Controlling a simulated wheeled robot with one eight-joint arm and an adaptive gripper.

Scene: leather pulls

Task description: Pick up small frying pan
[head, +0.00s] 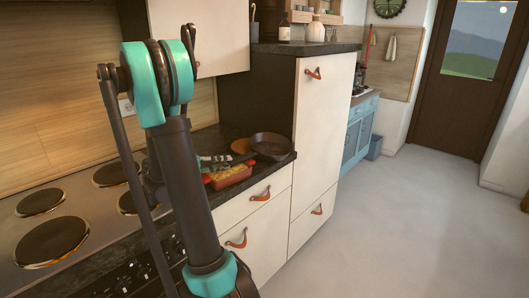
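A small dark frying pan (271,148) sits on the black countertop near its right end, beside the tall cabinet. It looks upright, and a dark handle seems to reach left from it. My arm stands large in the left half of the view and covers part of the counter. A small grey and teal piece (214,159) shows just right of the arm, left of the pan. It may be part of my gripper, but it is too small and covered to be sure. I see nothing gripping the pan.
A red-handled dish (230,177) with yellowish contents lies in front of the pan. A round brown object (241,146) is left of it. A stove (45,240) with several hotplates is at left. A tall cabinet (322,130) bounds the right. The floor (420,220) is open.

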